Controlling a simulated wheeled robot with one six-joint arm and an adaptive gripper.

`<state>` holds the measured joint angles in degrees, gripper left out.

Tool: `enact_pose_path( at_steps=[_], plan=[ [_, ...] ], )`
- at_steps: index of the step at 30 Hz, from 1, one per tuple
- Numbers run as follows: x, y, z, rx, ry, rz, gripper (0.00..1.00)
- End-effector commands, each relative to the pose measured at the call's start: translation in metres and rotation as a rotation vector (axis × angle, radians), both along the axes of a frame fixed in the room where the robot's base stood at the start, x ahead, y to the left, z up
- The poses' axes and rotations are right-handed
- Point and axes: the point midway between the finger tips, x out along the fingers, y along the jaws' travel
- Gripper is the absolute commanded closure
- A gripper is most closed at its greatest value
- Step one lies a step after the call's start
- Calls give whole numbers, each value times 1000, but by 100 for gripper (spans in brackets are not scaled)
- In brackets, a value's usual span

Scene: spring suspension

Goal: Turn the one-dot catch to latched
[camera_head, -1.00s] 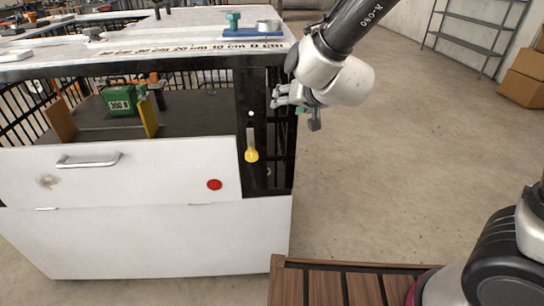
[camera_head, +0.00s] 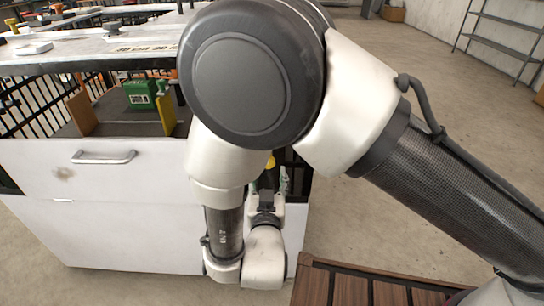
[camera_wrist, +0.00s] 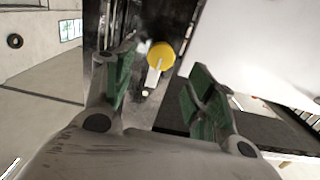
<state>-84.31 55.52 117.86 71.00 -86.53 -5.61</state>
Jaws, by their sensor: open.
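The one-dot catch (camera_wrist: 161,54) has a round yellow end and a pale lever on a black upright panel. In the wrist view the lever runs down from the yellow end toward a single pale dot (camera_wrist: 145,93). In the head view only a bit of the yellow catch (camera_head: 270,163) shows past my arm. My gripper (camera_wrist: 160,62) is open, with its green-padded fingers on either side of the catch. I cannot tell whether either finger touches it. In the head view my gripper (camera_head: 268,182) points at the panel, partly covered by my arm.
A white drawer front (camera_head: 100,185) with a metal handle (camera_head: 104,157) is left of the catch. A slatted wooden platform (camera_head: 350,287) lies at the front right. The floor to the right is open.

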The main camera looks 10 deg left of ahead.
Motion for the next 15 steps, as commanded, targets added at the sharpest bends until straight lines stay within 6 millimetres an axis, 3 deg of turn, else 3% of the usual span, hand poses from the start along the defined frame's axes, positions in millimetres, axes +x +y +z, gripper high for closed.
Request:
enact_pose_path(
  at_steps=[4, 15],
  plan=[
    [1, 1, -2, -6, -28, -4, 44],
    [58, 15, -1, -4, -25, -3, 44]
  ],
)
